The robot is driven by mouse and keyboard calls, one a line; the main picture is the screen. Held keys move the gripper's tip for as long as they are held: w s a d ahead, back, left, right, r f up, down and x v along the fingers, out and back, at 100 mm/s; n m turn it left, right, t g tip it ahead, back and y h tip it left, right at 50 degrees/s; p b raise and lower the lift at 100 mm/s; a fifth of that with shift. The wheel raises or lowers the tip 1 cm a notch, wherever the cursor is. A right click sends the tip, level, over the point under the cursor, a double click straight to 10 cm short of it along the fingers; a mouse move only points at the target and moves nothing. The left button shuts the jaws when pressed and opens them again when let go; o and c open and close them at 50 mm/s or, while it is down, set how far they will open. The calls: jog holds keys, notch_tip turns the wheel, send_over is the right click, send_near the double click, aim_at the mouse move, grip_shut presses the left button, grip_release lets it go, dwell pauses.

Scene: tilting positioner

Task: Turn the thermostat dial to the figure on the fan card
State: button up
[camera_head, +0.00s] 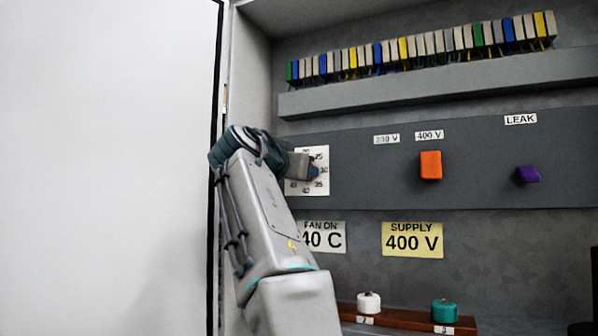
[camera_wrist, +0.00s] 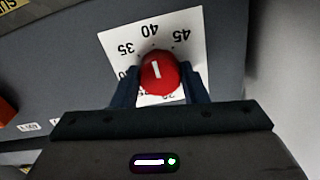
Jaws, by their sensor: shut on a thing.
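The thermostat's white dial plate (camera_head: 322,188) is partly hidden behind my gripper (camera_head: 313,171) in the head view. The wrist view shows the plate (camera_wrist: 196,50) upside down, with 35, 40 and 45 readable. My gripper (camera_wrist: 160,88) is shut on the red dial knob (camera_wrist: 160,77), one finger on each side. A white line on the knob's face lies roughly along the direction of the 40; the exact reading is unclear. The fan card (camera_head: 323,238) reads "FAN ON 40 C", its left edge hidden by my arm.
An orange knob (camera_head: 430,165) and a purple knob (camera_head: 527,175) sit farther right on the grey panel (camera_head: 370,180). A yellow card (camera_head: 412,240) reads "SUPPLY 400 V". White (camera_head: 368,302) and teal (camera_head: 444,311) objects stand on a brown strip below. A white door (camera_head: 110,160) is at left.

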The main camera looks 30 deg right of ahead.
jog(key=shift+f, duration=0.1)
jog(key=o, duration=1)
jog(key=shift+c, duration=0.2)
jog(key=shift+a, duration=0.1)
jog(key=b+v, duration=0.2)
jog(key=v, duration=1.1)
jog(key=shift+s+a+b, duration=0.2)
jog(key=shift+s+b, duration=0.05)
jog(key=shift+b, duration=0.05)
